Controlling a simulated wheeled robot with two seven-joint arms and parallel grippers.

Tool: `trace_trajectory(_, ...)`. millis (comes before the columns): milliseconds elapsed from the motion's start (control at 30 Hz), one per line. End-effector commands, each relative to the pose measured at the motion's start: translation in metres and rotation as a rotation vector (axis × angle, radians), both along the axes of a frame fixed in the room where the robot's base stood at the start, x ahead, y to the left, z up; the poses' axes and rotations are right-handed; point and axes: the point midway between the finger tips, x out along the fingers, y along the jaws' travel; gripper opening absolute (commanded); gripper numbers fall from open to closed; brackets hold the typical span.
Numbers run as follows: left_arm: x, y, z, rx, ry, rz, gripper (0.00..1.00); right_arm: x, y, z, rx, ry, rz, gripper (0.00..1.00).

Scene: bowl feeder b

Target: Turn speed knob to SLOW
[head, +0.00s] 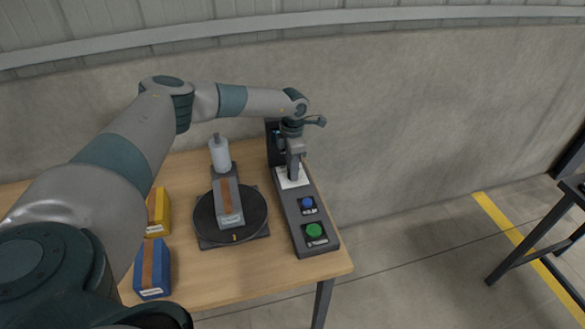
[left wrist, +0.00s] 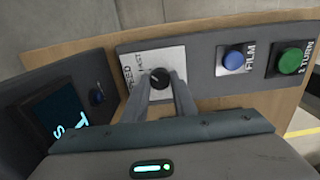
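The black speed knob (left wrist: 160,78) sits on a white plate (left wrist: 128,62) of the dark control panel in the left wrist view. The word FAST and part of the word SPEED show beside it. My left gripper (left wrist: 160,82) has its two fingers on either side of the knob, close against it, and looks shut on it. In the head view my left gripper (head: 293,176) points down at the white plate (head: 290,181), and it hides the knob. The SLOW label cannot be made out. My right gripper is not in view.
A blue button (head: 307,203) and a green button (head: 314,231) are on the same panel. A dark screen (left wrist: 57,122) stands beside the plate. Left of the panel are a black turntable (head: 257,222) with a grey box (head: 226,197), a white bottle (head: 220,155), and yellow (head: 158,210) and blue (head: 151,270) boxes.

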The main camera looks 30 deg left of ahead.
Motion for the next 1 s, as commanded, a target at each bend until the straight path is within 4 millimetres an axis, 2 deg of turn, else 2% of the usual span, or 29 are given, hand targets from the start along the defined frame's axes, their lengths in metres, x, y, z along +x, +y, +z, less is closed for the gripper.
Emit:
trace_trajectory(533, 0.0008, 0.0001, 0.001, 0.0, -0.001, 0.091, 0.03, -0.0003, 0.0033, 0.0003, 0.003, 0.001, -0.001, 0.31)
trace_trajectory(1000, 0.0012, 0.0, 0.0015, -0.001, -0.003, 0.46, 0.03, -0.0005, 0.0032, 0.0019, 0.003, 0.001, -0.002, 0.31)
